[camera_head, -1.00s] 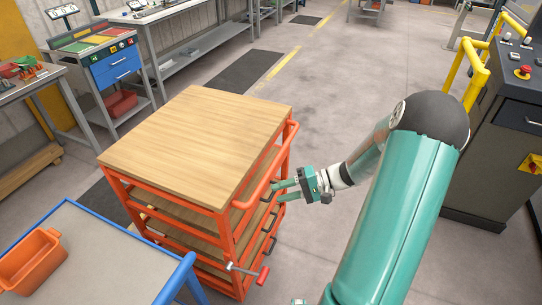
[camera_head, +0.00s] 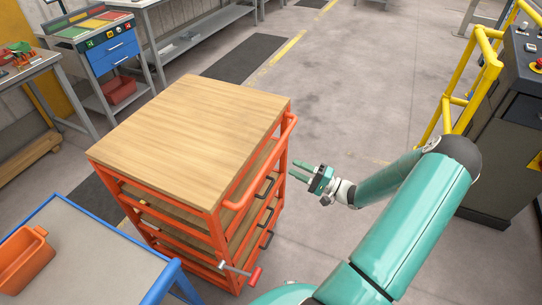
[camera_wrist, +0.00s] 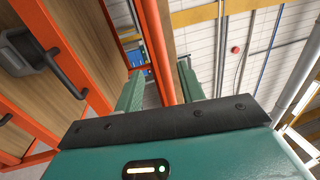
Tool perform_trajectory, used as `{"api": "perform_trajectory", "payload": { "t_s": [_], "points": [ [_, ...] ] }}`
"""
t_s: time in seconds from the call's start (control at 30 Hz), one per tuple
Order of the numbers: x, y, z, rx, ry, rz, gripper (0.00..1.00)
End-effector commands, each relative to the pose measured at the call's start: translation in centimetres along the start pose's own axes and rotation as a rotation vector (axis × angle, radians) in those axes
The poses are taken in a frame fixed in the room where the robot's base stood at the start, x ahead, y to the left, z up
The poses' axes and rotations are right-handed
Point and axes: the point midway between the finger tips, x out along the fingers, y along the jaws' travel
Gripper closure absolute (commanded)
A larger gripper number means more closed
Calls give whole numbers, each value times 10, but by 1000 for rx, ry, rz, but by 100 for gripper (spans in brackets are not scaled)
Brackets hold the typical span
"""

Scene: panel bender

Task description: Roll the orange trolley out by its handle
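The orange trolley (camera_head: 160,190) stands at the centre-left of the head view, an orange frame with a wooden top. Its orange handle (camera_head: 262,172) is a bar along the upper right side. My gripper (camera_head: 295,171) is just right of this handle, pointing at it, and looks empty with a small gap to the trolley. In the wrist view my gripper (camera_wrist: 160,77) has its two green fingers spread. An orange bar (camera_wrist: 160,40), apparently the handle, shows between them in the picture; its depth is hard to tell.
Dark pull handles (camera_head: 264,187) and a red-gripped lever (camera_head: 254,277) stick out of the trolley's side. A blue-edged table (camera_head: 110,250) with an orange bin (camera_head: 25,262) is at front left. Yellow rails (camera_head: 470,85) and a dark console (camera_head: 505,145) stand right. The floor between is clear.

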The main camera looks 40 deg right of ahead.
Motion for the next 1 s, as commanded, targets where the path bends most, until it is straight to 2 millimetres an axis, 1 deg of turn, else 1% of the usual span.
{"api": "perform_trajectory", "payload": {
  "t_s": [0.03,0.3,0.4,0.5,0.63,0.87,0.9,0.97,1.0],
  "points": [
    [12,0,1,0,-5,-2,61],
    [66,0,1,2,-7,-1,61],
    [83,0,1,2,-8,0,61],
    [95,0,0,1,-7,0,61],
    [103,1,-1,2,-7,0,61],
    [104,0,-2,2,-6,1,61],
    [104,0,-2,2,-6,1,63],
    [103,0,-2,2,-6,1,75],
    [103,0,-2,2,-6,1,83]
  ]
}}
